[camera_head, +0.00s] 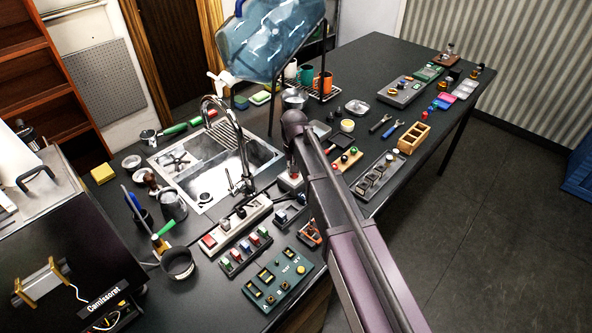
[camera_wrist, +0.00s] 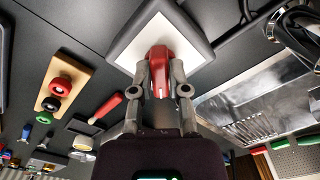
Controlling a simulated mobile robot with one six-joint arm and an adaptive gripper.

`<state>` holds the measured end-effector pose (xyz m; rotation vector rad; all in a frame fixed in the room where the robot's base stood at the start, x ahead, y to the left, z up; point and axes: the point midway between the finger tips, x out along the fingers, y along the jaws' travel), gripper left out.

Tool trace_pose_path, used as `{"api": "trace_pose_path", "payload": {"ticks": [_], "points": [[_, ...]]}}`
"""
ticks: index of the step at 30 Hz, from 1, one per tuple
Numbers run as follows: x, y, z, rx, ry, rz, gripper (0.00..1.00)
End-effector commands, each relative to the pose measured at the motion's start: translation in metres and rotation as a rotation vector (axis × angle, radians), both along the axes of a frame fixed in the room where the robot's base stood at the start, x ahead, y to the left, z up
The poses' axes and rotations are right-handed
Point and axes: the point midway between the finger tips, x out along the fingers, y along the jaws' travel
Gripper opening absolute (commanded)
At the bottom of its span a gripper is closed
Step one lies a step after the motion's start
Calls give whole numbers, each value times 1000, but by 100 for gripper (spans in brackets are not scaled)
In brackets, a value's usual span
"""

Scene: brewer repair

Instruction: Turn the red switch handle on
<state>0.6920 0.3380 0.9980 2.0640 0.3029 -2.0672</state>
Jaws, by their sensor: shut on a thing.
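The red switch handle (camera_wrist: 158,56) stands on a white plate with a grey frame (camera_wrist: 183,22) at the top middle of the wrist view. My gripper (camera_wrist: 160,75) has its two fingers on either side of the handle, shut on it. The fingers cover the handle's lower part. In the head view, the pale switch base (camera_head: 291,181) shows beside the sink, under the end of my arm. The handle and fingertips are mostly hidden there. I cannot tell from these frames whether the switch is on or off.
The sink (camera_head: 262,157) and its tall faucet (camera_head: 246,150) are close on the left. A wooden board with coloured knobs (camera_head: 346,160) lies close on the right. A power strip (camera_head: 236,226) and a green panel (camera_head: 277,283) lie in front. The counter is crowded.

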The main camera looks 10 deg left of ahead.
Motion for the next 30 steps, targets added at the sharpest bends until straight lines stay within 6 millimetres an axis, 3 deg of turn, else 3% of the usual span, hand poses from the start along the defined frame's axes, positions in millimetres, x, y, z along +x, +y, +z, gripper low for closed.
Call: {"api": "trace_pose_path", "payload": {"ticks": [18,30], "points": [[1,1,0,3,-1,-575,0],[1,0,0,1,-1,-804,0]]}}
